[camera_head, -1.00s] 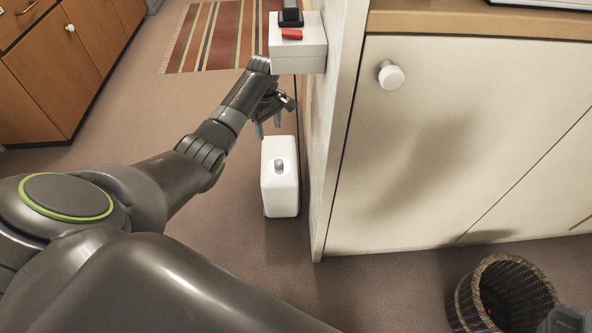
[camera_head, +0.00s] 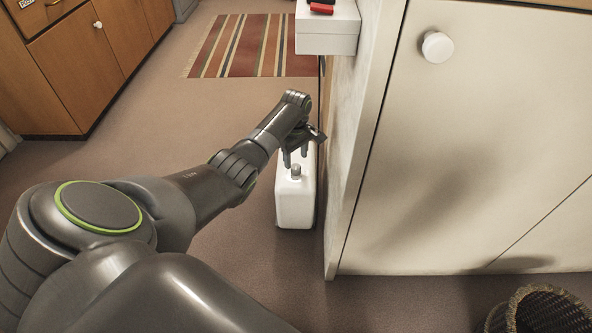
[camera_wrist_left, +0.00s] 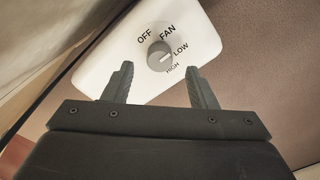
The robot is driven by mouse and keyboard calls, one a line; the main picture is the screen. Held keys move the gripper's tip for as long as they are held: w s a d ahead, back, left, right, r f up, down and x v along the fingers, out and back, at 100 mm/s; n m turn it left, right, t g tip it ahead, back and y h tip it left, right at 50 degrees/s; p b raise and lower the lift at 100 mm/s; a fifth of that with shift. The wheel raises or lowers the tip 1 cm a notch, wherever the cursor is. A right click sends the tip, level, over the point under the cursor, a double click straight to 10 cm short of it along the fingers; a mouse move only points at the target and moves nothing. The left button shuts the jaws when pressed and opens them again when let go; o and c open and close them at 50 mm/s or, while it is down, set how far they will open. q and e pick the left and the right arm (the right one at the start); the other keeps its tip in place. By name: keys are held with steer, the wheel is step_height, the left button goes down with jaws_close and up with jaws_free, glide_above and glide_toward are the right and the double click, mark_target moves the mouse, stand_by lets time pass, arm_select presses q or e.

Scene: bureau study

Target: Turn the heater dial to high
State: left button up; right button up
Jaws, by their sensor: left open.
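The white heater (camera_head: 294,207) stands on the floor beside the cabinet's side panel. Its grey dial (camera_head: 296,171) sits on top, just below my left gripper (camera_head: 296,158). In the left wrist view, the white heater top (camera_wrist_left: 110,72) carries the labels OFF, FAN, LOW and HIGH around the dial (camera_wrist_left: 160,55). The dial's pale mark appears to point towards LOW. My left gripper (camera_wrist_left: 160,82) is open and empty, its two fingers apart, with the dial beyond their tips and roughly between them. No contact shows. My right gripper is out of view.
The cream cabinet (camera_head: 460,150) with a white knob (camera_head: 437,47) stands close on the right of the heater. A white box (camera_head: 328,30) juts out above and beyond it. A wicker basket (camera_head: 545,310) is at the lower right. Open floor (camera_head: 180,105) lies to the left.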

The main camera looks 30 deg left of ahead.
mark_target(296, 166)
arm_select(q)
steer(key=shift+f+b, duration=0.85)
steer(key=shift+f, duration=1)
steer(key=c, duration=1)
